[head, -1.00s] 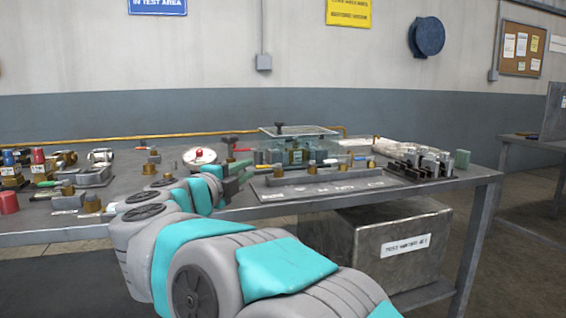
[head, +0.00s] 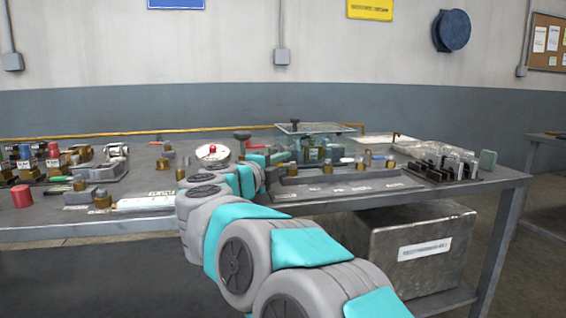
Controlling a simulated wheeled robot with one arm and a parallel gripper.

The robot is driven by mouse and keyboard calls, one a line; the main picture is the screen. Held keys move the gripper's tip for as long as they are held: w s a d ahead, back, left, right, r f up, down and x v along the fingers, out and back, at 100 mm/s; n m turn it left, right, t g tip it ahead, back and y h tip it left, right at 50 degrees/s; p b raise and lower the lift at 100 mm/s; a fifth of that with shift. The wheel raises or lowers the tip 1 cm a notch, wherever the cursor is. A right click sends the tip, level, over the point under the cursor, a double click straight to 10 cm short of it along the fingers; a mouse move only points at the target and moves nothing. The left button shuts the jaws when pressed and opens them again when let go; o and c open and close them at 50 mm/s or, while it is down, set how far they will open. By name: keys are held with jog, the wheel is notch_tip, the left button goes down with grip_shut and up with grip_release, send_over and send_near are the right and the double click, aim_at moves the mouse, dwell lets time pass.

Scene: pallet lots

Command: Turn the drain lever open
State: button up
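My arm reaches from the lower right onto the bench, and my gripper (head: 268,160) is at its far end, low over the bench beside a round dial gauge (head: 212,153). The fingers are small and partly hidden by my wrist, so I cannot tell whether they are open or shut. A dark-topped fitting (head: 242,135) and a small red handle (head: 255,147) stand just behind the gripper. I cannot tell which handle is the drain lever, nor whether the gripper touches one.
The metal bench (head: 130,226) carries several valves and fittings at left. A clear-topped box (head: 315,128) stands behind the gripper, and a long grey strip (head: 340,177) lies to its right. A dark block row (head: 440,170) is farther right. A metal bin (head: 400,250) sits below.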

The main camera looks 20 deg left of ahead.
jog(key=shift+c, duration=0.4)
grip_shut()
